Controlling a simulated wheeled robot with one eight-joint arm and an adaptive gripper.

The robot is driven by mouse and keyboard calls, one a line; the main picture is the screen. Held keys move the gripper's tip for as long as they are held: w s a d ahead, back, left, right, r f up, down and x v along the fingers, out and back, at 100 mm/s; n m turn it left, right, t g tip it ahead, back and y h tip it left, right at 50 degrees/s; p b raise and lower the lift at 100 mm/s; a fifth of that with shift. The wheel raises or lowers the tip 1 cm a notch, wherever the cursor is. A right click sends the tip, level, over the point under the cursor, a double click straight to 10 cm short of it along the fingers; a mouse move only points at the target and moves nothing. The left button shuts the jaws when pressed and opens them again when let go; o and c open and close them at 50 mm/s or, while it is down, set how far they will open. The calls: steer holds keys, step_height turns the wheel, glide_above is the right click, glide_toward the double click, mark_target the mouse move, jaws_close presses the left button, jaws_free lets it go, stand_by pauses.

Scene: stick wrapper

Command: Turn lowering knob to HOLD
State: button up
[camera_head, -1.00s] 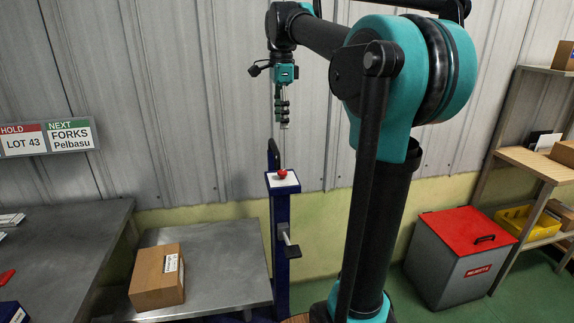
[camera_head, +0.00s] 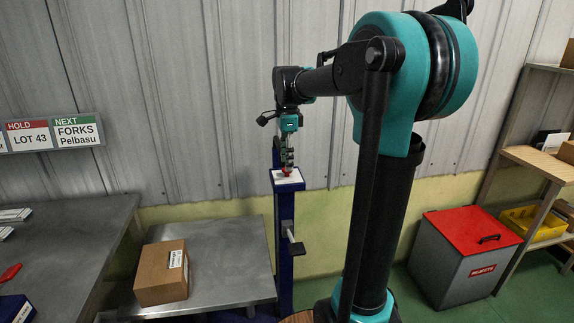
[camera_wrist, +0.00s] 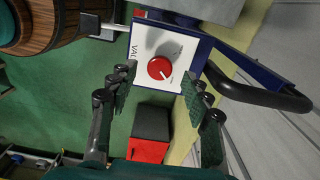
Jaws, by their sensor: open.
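The red lowering knob (camera_wrist: 160,68) sits on a white label plate on top of a blue post (camera_head: 284,225). A pale pointer mark shows on the knob, but the plate's lettering is only partly readable. My gripper (camera_wrist: 158,85) is open, pointing down over the plate, with its fingers on either side of the knob in the wrist view. In the head view my gripper (camera_head: 287,166) is right at the knob (camera_head: 287,171) and partly covers it. I cannot tell whether the fingers touch it.
A black curved handle (camera_wrist: 262,97) stands beside the plate. A lever (camera_head: 294,243) juts from the post. A cardboard box (camera_head: 162,273) lies on a metal table (camera_head: 232,262) to the left. A red-lidded bin (camera_head: 466,255) stands at right.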

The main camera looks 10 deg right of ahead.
steer(key=shift+f, duration=1.05)
jaws_close()
